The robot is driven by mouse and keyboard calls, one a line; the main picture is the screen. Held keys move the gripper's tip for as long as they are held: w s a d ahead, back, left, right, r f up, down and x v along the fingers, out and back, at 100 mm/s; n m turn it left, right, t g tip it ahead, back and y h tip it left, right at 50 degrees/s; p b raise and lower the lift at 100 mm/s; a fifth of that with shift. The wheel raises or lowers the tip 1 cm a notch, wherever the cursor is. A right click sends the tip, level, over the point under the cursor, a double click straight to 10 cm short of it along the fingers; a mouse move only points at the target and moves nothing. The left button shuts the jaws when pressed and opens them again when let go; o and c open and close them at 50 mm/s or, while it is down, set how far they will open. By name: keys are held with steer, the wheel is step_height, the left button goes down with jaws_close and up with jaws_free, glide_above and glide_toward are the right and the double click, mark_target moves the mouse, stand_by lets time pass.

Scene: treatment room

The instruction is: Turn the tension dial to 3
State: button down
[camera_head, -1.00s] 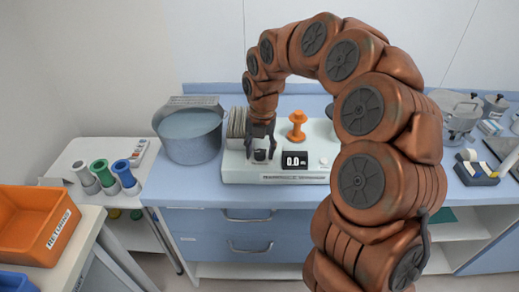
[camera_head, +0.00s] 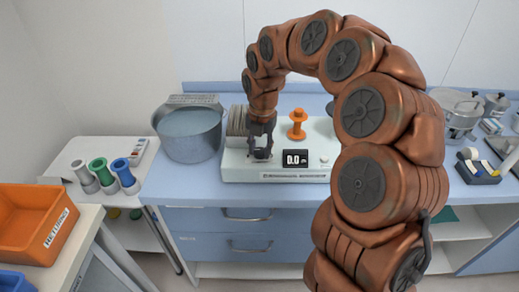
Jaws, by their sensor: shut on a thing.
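A white winding machine (camera_head: 276,175) stands on the blue counter, with a small dark display (camera_head: 295,159) that reads 0.0. My gripper (camera_head: 260,153) points down over the left part of the machine, left of the display. Its dark fingers are shut around the dial there, which they mostly hide. The dial's markings and setting are too small and covered to read. An orange spool holder (camera_head: 297,124) stands upright on the machine behind the display. A small light knob (camera_head: 324,161) sits right of the display.
A grey pot-like basin (camera_head: 190,135) stands left of the machine. Grey, green and blue spools (camera_head: 104,174) stand on a white side table. An orange bin (camera_head: 32,222) is at lower left. A black tray (camera_head: 478,170) and metal pots (camera_head: 462,113) are on the right.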

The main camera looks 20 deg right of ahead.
steer(key=m+b, duration=0.2)
steer(key=m, duration=0.2)
steer(key=shift+f, duration=0.15)
steer(key=m+b, duration=0.2)
steer(key=m, duration=0.3)
steer(key=m+b, duration=0.2)
steer(key=m, duration=0.1)
steer(key=shift+m, duration=0.3)
steer(key=m+b, duration=0.1)
steer(key=m, duration=0.3)
steer(key=shift+m+h+b, duration=0.3)
steer(key=shift+b, duration=0.05)
steer(key=m+b, duration=0.1)
steer(key=m, duration=0.3)
steer(key=shift+m, duration=0.3)
steer(key=m+b, duration=0.1)
steer(key=m, duration=0.5)
steer(key=m+b, duration=0.1)
steer(key=m, duration=0.1)
steer(key=shift+w+r+m, duration=0.1)
steer(key=shift+r+m, duration=0.1)
steer(key=shift+m, duration=2)
